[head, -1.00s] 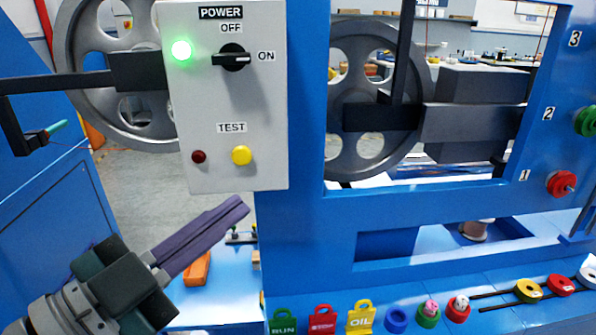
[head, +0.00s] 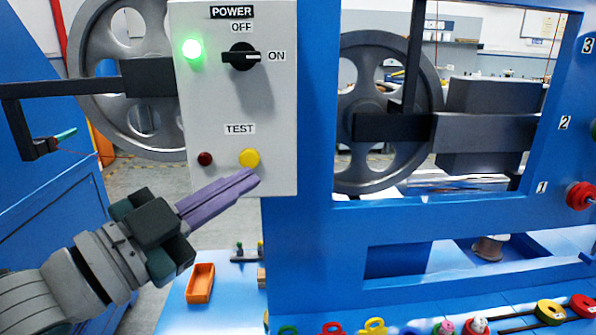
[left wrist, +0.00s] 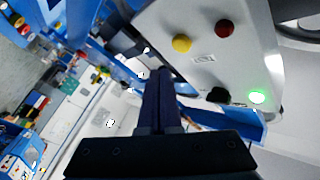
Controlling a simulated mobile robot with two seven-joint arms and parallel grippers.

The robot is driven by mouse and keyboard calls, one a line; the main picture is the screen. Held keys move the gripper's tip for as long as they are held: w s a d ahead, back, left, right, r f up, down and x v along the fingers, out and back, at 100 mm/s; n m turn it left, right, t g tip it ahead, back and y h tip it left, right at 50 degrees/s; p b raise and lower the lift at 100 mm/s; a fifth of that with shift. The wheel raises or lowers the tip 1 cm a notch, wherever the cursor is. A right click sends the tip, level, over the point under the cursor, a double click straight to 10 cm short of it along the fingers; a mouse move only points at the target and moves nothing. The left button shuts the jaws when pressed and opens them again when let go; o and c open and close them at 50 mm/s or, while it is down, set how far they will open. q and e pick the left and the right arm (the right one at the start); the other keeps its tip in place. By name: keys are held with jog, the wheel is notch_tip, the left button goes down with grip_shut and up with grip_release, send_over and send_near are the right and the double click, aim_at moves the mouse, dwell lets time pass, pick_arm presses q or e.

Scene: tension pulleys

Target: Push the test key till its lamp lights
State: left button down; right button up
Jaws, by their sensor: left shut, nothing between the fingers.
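The yellow test key (head: 250,158) sits under the TEST label on the light grey control box (head: 215,110). The test lamp (head: 205,159), left of the key, is dark red and unlit. The green power lamp (head: 191,48) glows, and the black knob (head: 243,56) points to ON. My left gripper (head: 254,177) is shut and empty, its purple fingertips just below the key in the head view. I cannot tell whether they touch the box. The left wrist view shows the key (left wrist: 182,43) and the unlit lamp (left wrist: 225,28) beyond the fingers. My right gripper is not in view.
The box hangs on a blue frame (head: 312,120) with grey pulleys (head: 385,110) behind. An orange tray (head: 200,283) lies on the blue bench below. Colored tags and rings (head: 374,327) line the bench front.

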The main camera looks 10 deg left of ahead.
aim_at(249, 159)
pick_arm(q)
jog(key=shift+w+a+b, duration=0.2)
jog(key=shift+w+b, duration=0.05)
jog(key=shift+w, duration=0.35)
jog(key=shift+w+a+b, duration=0.15)
jog(key=shift+w+b, duration=0.05)
jog(key=shift+w, duration=0.35)
jog(key=shift+w, duration=0.15)
dwell(1.1)
jog(key=shift+w+a, duration=0.1)
jog(key=shift+w, duration=0.2)
jog(key=shift+w+a+b, duration=0.1)
jog(key=shift+w+b, duration=0.3)
jog(key=shift+b, duration=0.15)
dwell(0.5)
dwell(0.3)
jog(key=shift+s+d+p, duration=0.2)
jog(key=shift+s+p, duration=0.45)
jog(key=shift+s, duration=0.2)
